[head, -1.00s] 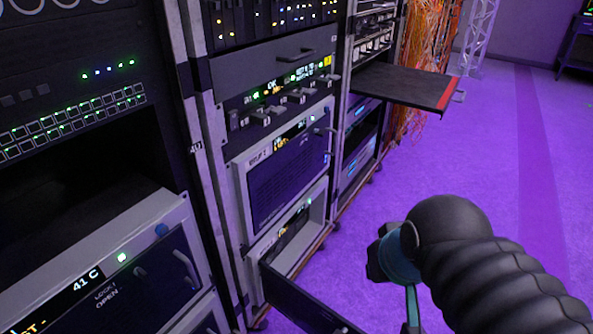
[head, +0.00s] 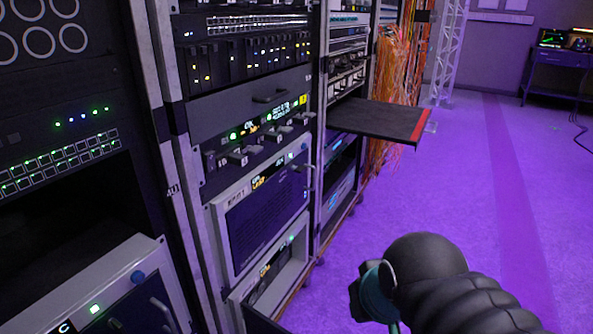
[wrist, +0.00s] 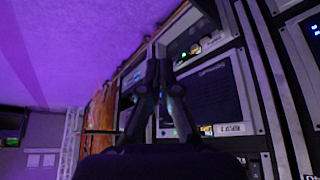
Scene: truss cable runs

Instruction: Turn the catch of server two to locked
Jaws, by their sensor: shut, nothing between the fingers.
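A light-framed server unit with a dark front (head: 265,205) sits in the middle rack. Its label seems to end in 2, but I cannot read it fully. A small display and a handle are at its upper right. In the wrist view this dark front (wrist: 207,97) appears rotated, with its label below. I cannot make out a catch or its setting. My gripper (wrist: 160,62) is shut and empty, its fingertips in front of the racks in the wrist view. In the head view my arm's dark, ribbed end is at lower right, apart from the racks.
An open bay (head: 278,272) lies below that unit, with a dark panel swung out at the bottom edge. A red-edged shelf (head: 375,120) juts from the farther rack. Orange cables (head: 398,75) hang behind it. The purple floor (head: 450,190) at right is clear.

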